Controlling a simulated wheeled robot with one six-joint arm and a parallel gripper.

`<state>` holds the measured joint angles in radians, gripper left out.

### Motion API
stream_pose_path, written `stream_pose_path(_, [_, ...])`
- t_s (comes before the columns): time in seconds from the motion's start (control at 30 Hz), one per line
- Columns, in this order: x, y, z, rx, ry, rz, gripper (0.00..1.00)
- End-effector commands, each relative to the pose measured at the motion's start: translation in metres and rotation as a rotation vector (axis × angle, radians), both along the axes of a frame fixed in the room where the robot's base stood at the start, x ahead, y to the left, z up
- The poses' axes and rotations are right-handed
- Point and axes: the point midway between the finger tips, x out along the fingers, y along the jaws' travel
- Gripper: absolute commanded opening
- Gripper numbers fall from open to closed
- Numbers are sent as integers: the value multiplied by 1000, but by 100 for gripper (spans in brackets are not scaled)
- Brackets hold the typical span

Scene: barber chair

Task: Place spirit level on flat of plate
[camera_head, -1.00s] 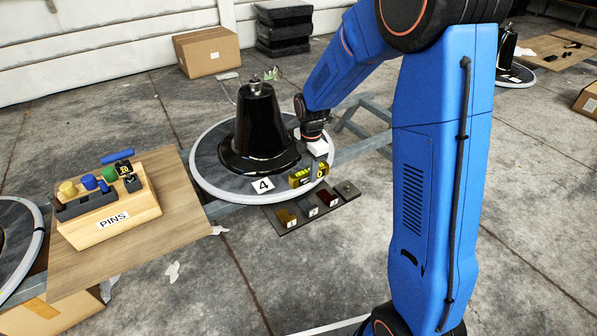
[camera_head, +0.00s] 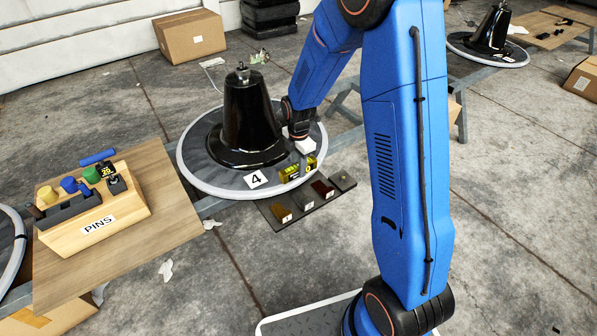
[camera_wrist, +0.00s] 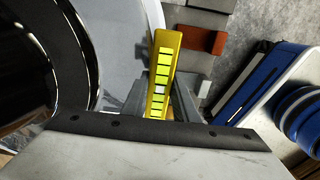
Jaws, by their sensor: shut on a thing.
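The yellow spirit level (camera_head: 297,169) is at the front right of the round grey plate (camera_head: 203,172), to the right of the "4" label. It also shows in the wrist view (camera_wrist: 160,72), with a row of bright yellow-green segments along its top. My gripper (camera_head: 308,158) is shut on the level. In the wrist view the gripper's grey fingers (camera_wrist: 158,100) lie on both sides of it. I cannot tell whether the level touches the plate or hangs just above it. A black cone-shaped housing (camera_head: 246,120) stands on the plate, left of my gripper.
A dark strip with several small coloured blocks (camera_head: 305,200) lies in front of the plate. A wooden PINS box (camera_head: 95,215) with tools stands on a board (camera_head: 165,215) at the left. A cardboard box (camera_head: 190,36) and black stacked pads (camera_head: 270,17) are behind.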

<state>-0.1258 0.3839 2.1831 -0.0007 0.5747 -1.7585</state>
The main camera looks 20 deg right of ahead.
Motion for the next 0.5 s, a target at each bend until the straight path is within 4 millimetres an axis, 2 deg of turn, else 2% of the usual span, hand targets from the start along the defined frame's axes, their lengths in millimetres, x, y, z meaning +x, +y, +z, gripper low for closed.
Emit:
stream_pose_path(0.1, [-1, 0, -17, 0, 3, 0, 0])
stream_pose_path(0.2, [0, 0, -25, 0, 0, 0, 0])
stream_pose_path(0.5, [0, 0, -26, 0, 0, 0, 0])
